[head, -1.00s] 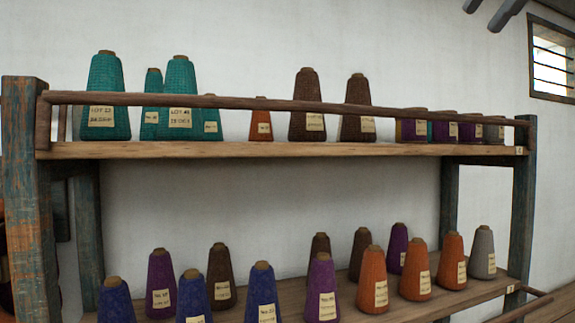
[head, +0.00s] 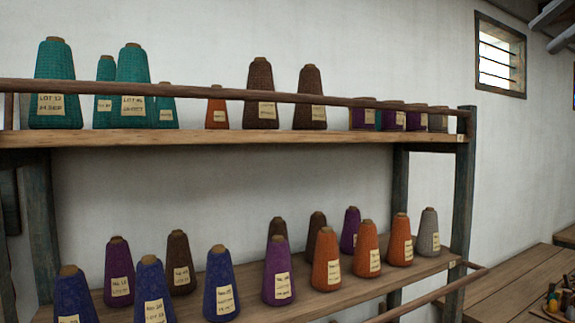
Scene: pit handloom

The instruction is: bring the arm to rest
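Neither of my grippers nor my arms shows in the head view. The view is filled by a two-tier wooden shelf with yarn cones. The upper shelf board (head: 230,138) holds teal cones (head: 134,85) at the left, a small orange cone (head: 216,107), two brown cones (head: 260,92) and several purple ones further right. The lower shelf board (head: 330,299) holds blue, purple, brown, orange and grey cones, all upright with paper labels.
A wooden rail (head: 230,94) runs along the front of the upper shelf. A blue-worn post (head: 462,215) stands at its right end. A wooden table (head: 505,276) with small coloured items (head: 553,298) is at the lower right. A barred window (head: 500,55) is above.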

